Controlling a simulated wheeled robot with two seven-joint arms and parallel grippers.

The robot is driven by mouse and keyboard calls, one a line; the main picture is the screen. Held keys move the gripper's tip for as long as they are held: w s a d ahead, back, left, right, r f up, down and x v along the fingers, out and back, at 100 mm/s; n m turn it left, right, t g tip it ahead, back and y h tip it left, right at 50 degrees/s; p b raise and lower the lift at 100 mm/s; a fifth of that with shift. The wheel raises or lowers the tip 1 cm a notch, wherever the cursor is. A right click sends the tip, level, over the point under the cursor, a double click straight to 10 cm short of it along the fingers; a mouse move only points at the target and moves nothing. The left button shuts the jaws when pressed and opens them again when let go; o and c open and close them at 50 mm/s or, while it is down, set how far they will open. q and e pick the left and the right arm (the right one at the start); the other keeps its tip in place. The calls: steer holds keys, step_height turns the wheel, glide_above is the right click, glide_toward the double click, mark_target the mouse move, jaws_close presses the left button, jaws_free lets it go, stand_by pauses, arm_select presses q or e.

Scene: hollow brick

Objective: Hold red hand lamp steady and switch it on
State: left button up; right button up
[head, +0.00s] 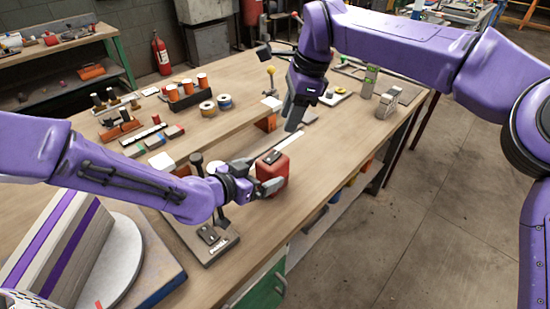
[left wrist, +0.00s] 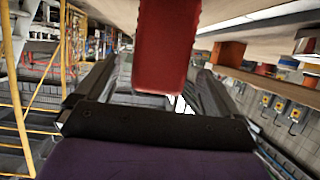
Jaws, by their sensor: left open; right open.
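The red hand lamp (head: 273,176) is a boxy red body with a small dark part on top. It stands near the front edge of the workbench. My left gripper (head: 262,178) is at the lamp's left side with its jaws open. In the left wrist view the red lamp body (left wrist: 166,48) shows between the two spread fingers, with a gap on each side. My right gripper (head: 293,112) is open above the bench, behind and right of the lamp, clear of it. Its fingers point down. Whether the lamp is lit cannot be told.
A dark stand (head: 208,240) is close below my left wrist. A round grey turntable (head: 118,262) is at the lower left. Orange-topped cylinders (head: 187,89), tape rolls (head: 224,101) and a grey metal block (head: 388,102) stand farther back. The bench front edge drops to open floor.

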mark_target(272, 169)
arm_select(q)
steer(key=x, duration=0.5)
steer(key=shift+f, duration=0.1)
